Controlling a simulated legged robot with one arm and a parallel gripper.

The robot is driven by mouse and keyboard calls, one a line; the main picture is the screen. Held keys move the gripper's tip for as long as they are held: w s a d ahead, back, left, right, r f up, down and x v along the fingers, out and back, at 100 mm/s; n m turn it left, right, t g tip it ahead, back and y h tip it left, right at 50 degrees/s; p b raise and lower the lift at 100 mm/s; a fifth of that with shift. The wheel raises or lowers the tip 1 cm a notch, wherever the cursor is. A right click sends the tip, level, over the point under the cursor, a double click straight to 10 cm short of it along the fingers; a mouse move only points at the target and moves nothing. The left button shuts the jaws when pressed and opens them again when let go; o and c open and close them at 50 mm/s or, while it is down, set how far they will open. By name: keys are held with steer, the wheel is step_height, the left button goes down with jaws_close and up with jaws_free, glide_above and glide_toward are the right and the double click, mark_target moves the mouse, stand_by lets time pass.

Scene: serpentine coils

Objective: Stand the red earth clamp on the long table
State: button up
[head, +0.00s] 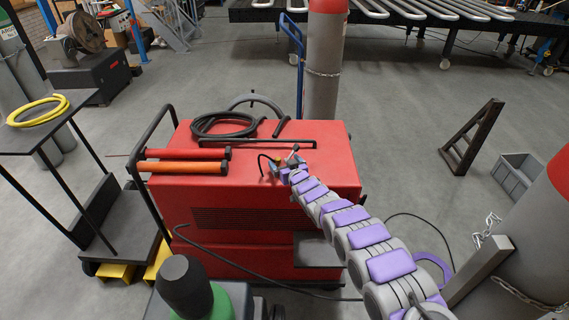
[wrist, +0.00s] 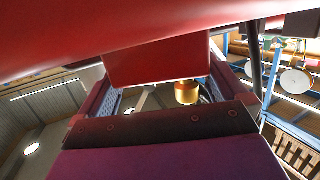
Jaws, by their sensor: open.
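My gripper (head: 282,164) is low over the top of the red welding machine (head: 330,172), towards its right side. In the wrist view my gripper (wrist: 170,95) has its two fingers apart. A red block-like shape (wrist: 155,62), which looks like the red earth clamp, shows between or just beyond them, with a brass-yellow round part (wrist: 187,92) beside it. I cannot tell whether the fingers touch it. In the head view the clamp is mostly hidden or too small to tell from my gripper. The long table (head: 400,14) stands at the far back, with serpentine coils on it.
Two orange-red tubes (head: 182,167) and a coiled black cable (head: 225,124) lie on the machine top. A grey cylinder (head: 323,75) and a blue hand truck (head: 298,60) stand behind it. A grey crate (head: 518,175) and dark stand (head: 472,138) are at right; floor between is clear.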

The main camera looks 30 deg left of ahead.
steer(key=p+v, duration=0.2)
steer(key=v, duration=0.9)
steer(key=shift+s+d+p, duration=0.2)
steer(key=shift+d+p, duration=0.05)
steer(key=shift+p, duration=0.15)
